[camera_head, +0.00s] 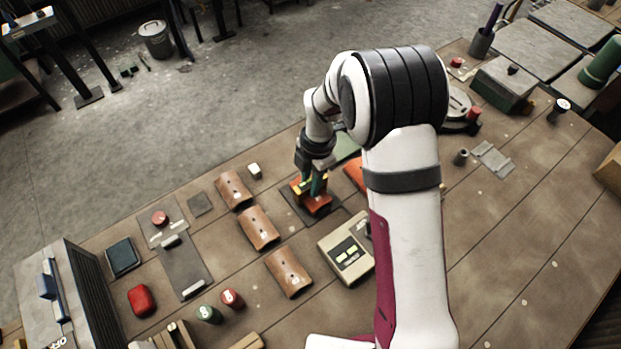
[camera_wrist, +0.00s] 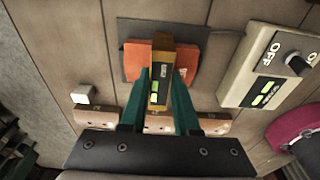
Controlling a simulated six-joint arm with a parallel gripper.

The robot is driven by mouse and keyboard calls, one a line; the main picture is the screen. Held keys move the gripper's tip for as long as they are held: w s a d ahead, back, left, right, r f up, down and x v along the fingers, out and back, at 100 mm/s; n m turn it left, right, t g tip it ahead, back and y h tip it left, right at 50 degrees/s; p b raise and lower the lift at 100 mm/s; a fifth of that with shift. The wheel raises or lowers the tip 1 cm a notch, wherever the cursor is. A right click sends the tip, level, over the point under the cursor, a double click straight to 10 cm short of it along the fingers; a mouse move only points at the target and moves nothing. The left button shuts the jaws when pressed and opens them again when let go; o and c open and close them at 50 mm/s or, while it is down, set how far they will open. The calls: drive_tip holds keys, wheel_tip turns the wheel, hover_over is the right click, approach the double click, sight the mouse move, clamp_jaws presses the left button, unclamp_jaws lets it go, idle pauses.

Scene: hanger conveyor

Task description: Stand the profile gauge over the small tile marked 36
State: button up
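The orange profile gauge (camera_head: 315,201) with a yellow bar on top stands on a dark mat mid-table. In the wrist view the yellow bar of the gauge (camera_wrist: 160,75) carries small green labels. My gripper (camera_head: 312,184) points down at it, its green fingers (camera_wrist: 161,75) on either side of the bar. They are close to the bar, but I cannot tell whether both press on it. Three brown curved tiles (camera_head: 233,190), (camera_head: 258,228), (camera_head: 288,272) lie in a row left of the gauge. Their marks are too small to read, so I cannot tell which is 36.
A beige box with a knob and green display (camera_head: 346,247) stands close by the gauge. A small white cube (camera_head: 254,171) lies behind the tiles. Red and green cylinders (camera_head: 209,314) stand near the front. My arm hides part of the table's middle.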

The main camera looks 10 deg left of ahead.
drive_tip(key=o, duration=0.5)
drive_tip(key=r, duration=0.5)
drive_tip(key=w+d+r, duration=0.1)
drive_tip(key=r, duration=0.9)
drive_tip(key=shift+w+d+r, duration=0.15)
drive_tip(key=shift+d+r, duration=0.05)
drive_tip(key=shift+r, duration=0.15)
idle(0.7)
